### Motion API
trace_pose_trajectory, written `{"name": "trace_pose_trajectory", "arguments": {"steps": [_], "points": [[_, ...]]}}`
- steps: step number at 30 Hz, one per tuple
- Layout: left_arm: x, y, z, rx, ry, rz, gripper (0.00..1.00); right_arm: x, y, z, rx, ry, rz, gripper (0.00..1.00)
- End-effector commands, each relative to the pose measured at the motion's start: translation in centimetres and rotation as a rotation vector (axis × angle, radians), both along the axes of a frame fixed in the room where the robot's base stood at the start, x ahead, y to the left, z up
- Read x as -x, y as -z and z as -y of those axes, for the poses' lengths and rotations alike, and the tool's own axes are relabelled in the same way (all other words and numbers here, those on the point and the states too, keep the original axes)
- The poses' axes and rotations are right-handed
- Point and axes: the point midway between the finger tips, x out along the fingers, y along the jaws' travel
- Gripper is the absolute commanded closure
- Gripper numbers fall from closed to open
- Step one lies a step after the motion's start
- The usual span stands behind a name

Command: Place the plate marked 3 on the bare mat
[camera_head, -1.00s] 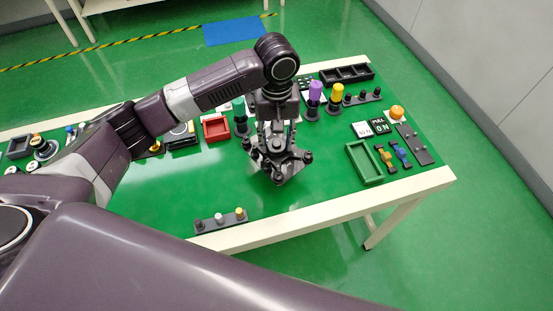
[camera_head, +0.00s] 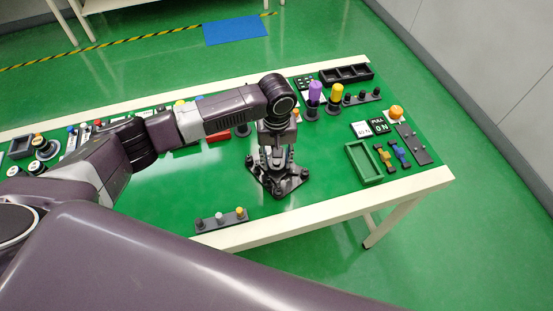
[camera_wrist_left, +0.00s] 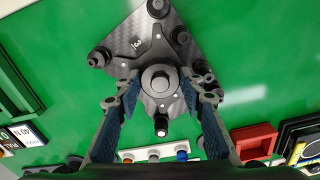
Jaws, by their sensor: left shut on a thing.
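The plate marked 3 (camera_wrist_left: 138,45) is a dark, roughly triangular plate with knobs at its corners and a round hub in the middle. The 3 shows in the left wrist view. My left gripper (camera_head: 277,160) is shut on the hub, one finger on each side, also seen in the left wrist view (camera_wrist_left: 160,82). The plate in the head view (camera_head: 288,186) is low over the green tabletop; I cannot tell whether it touches. A blue mat (camera_head: 235,30) lies bare on the floor beyond the table; I cannot tell if it is the task's mat. My right gripper is out of view.
A strip with three knobs (camera_head: 220,220) lies near the table's front edge. A green tray (camera_head: 363,163) and small clamps stand to the right. Purple (camera_head: 314,92) and yellow (camera_head: 336,94) handles stand behind. Green tabletop (camera_head: 170,195) left of the plate is clear.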

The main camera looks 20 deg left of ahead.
Motion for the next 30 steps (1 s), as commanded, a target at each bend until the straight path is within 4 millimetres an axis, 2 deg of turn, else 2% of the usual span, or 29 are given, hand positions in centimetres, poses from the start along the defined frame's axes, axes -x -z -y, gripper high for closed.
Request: {"name": "trace_pose_trajectory", "arguments": {"steps": [5,6,10,21,26,30], "points": [[0.1,0.5,0.1,0.001,0.001,-0.002,0.96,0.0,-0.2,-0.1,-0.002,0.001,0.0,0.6],[0.1,0.5,0.0,0.0,0.001,-0.001,0.59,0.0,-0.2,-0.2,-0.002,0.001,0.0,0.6],[0.0,0.5,0.0,-0.001,0.001,-0.001,0.46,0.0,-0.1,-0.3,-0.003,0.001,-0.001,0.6],[0.0,0.0,-0.1,-0.001,-0.001,0.001,0.46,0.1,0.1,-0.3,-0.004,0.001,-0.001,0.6],[-0.1,-2.6,0.0,0.001,0.001,0.002,0.46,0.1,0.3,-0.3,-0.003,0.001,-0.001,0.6],[-0.1,-5.7,0.1,0.002,0.0,0.002,0.46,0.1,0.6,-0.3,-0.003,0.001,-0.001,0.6]]}}
